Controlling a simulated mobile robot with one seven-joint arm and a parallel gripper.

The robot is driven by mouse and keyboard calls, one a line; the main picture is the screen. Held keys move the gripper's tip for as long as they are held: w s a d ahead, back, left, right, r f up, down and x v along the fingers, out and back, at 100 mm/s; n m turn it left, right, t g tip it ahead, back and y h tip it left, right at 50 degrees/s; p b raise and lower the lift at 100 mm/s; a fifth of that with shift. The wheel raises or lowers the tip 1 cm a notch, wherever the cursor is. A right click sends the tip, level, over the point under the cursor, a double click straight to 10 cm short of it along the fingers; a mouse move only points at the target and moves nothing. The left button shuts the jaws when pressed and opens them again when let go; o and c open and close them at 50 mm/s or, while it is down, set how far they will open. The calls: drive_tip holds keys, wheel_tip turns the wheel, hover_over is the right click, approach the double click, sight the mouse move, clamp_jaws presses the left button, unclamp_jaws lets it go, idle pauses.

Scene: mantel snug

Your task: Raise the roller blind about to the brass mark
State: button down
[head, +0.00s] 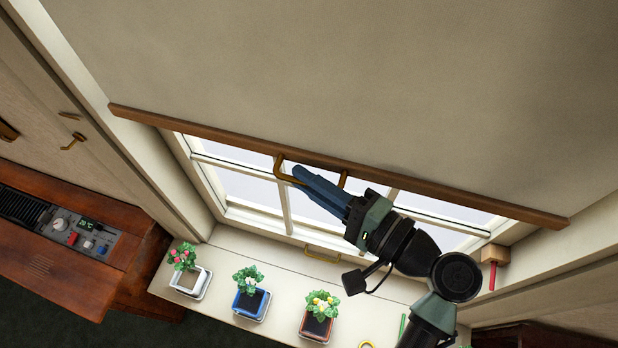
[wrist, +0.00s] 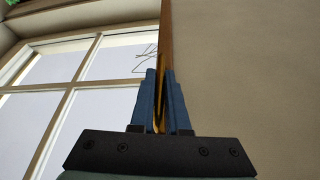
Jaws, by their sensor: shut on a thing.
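The beige roller blind (head: 400,80) hangs over the upper part of the window, with a wooden bar (head: 450,190) along its lower edge. A brass loop handle (head: 279,168) hangs from this bar. My gripper (head: 301,174) is shut on the handle, just below the bar. In the wrist view, the blue fingers (wrist: 161,100) close around the brass handle (wrist: 157,118), with the blind cloth (wrist: 250,80) at the right. Two small brass pieces, a hook (head: 73,141) and a short strip (head: 69,115), show at the left; I cannot tell whether either is the brass mark.
Potted plants in a white pot (head: 188,284), a blue pot (head: 251,303) and a brown pot (head: 317,326) stand on the sill (head: 225,262). A lower brass handle (head: 322,254) is on the window frame. A red-handled brush-like object (head: 493,262) is at the right.

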drive_tip(key=c, duration=0.9)
unclamp_jaws()
drive_tip(key=shift+d, duration=0.1)
drive_tip(key=shift+s+d+f, duration=0.1)
drive_tip(key=shift+s+d, duration=0.15)
drive_tip(key=shift+d, duration=0.05)
drive_tip(key=b+v, duration=0.4)
drive_tip(key=v, duration=0.8)
drive_tip(key=shift+s, duration=0.15)
